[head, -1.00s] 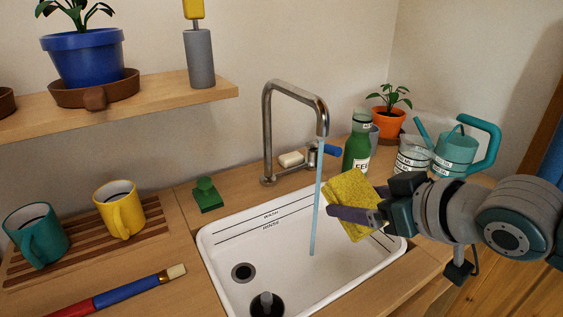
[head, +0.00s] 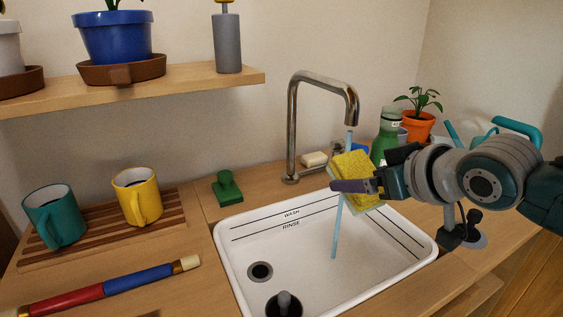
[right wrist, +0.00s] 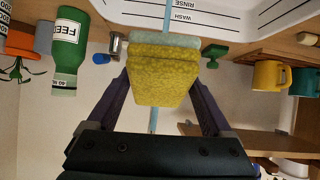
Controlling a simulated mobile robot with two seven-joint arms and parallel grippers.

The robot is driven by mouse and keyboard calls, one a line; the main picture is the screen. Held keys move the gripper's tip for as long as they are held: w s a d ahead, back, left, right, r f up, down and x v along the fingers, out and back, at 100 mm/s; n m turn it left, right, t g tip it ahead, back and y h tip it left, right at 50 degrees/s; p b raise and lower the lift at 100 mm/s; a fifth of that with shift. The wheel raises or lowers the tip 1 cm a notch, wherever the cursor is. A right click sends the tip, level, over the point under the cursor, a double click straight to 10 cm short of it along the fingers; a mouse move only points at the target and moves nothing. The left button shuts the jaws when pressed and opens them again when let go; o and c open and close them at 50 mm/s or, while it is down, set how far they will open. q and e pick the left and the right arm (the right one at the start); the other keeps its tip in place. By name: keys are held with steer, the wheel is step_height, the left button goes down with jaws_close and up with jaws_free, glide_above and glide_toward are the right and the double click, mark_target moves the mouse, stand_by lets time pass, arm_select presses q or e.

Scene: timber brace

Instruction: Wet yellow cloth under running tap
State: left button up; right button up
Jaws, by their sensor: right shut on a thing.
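The yellow cloth (head: 354,166) looks like a thick folded pad with a pale blue-green layer on its underside. My right gripper (head: 357,187) is shut on it and holds it above the sink, below the tap (head: 322,79). A thin blue stream of water (head: 335,238) runs from the spout into the white sink (head: 280,246). The cloth covers the middle of the stream in the head view. In the right wrist view the cloth (right wrist: 160,75) sits between the two fingers, with the stream showing above and below it. My left gripper is not in view.
A green bottle (head: 387,138) and an orange plant pot (head: 416,126) stand behind my right gripper. Soap (head: 314,159) and a green stamp-like block (head: 227,188) lie behind the sink. Teal (head: 55,216) and yellow (head: 137,196) mugs stand on a slatted rack at left.

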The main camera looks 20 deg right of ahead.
mark_target(375, 205)
steer(key=shift+s, duration=0.1)
steer(key=shift+s+r+p, duration=0.1)
steer(key=shift+s+p, duration=0.1)
steer(key=shift+p, duration=0.2)
steer(key=shift+s+r+p, duration=0.1)
steer(key=shift+s+p, duration=0.95)
steer(key=shift+s, duration=0.1)
steer(key=s+p, duration=0.3)
steer(key=s, duration=0.1)
steer(key=shift+s+a, duration=0.1)
steer(key=shift+s, duration=0.05)
steer(key=shift+s+f, duration=0.2)
steer(key=shift+s, duration=0.25)
